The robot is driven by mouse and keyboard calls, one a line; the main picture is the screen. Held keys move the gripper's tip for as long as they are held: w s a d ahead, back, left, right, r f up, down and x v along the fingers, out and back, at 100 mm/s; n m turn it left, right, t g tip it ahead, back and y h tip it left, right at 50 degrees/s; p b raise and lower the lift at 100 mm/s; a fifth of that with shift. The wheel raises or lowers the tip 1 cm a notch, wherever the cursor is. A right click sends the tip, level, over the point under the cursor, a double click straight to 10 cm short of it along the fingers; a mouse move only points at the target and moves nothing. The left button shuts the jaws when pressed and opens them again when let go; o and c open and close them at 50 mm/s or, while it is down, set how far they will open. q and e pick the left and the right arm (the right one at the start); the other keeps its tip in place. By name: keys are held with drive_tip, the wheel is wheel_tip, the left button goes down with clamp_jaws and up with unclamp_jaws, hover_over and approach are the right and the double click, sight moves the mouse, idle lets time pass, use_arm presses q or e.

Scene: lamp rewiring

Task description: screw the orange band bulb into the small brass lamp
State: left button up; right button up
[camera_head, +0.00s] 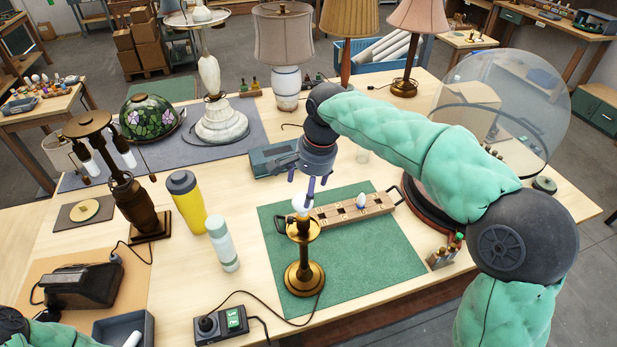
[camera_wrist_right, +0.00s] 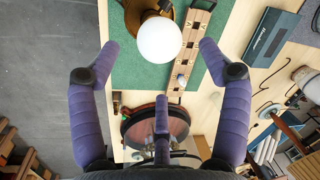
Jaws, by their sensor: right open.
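The small brass lamp (camera_head: 303,272) stands upright on the green mat (camera_head: 365,265). A round white bulb (camera_head: 300,204) sits at its top; it fills the upper middle of the right wrist view (camera_wrist_right: 160,37). No orange band shows on it, and I cannot tell how far it is seated. My right gripper (camera_head: 310,190) is just above the bulb, fingers pointing down. In the right wrist view the gripper (camera_wrist_right: 158,60) is open, its fingers spread around the bulb and apart from it. Another white bulb (camera_head: 361,201) stands in the wooden rack (camera_head: 338,212) behind the lamp.
A switch box (camera_head: 208,325) with a cord stands at the front edge. A pale bottle (camera_head: 222,245) and yellow tumbler (camera_head: 187,203) stand left of the mat. A large glass dome (camera_head: 515,95) is at right. My left sleeve shows at lower left.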

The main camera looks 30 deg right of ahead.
sight(303, 196)
drive_tip(key=f, duration=0.4)
drive_tip(key=w+a+f, duration=0.1)
drive_tip(key=f, duration=0.1)
drive_tip(key=shift+f, duration=0.35)
drive_tip(key=c, duration=1.2)
drive_tip(key=shift+c, duration=0.2)
drive_tip(key=m, duration=0.3)
drive_tip(key=shift+m+h, duration=0.3)
drive_tip(key=shift+m, duration=0.1)
drive_tip(key=m+b, duration=0.1)
drive_tip(key=m, duration=0.3)
drive_tip(key=shift+h, duration=0.4)
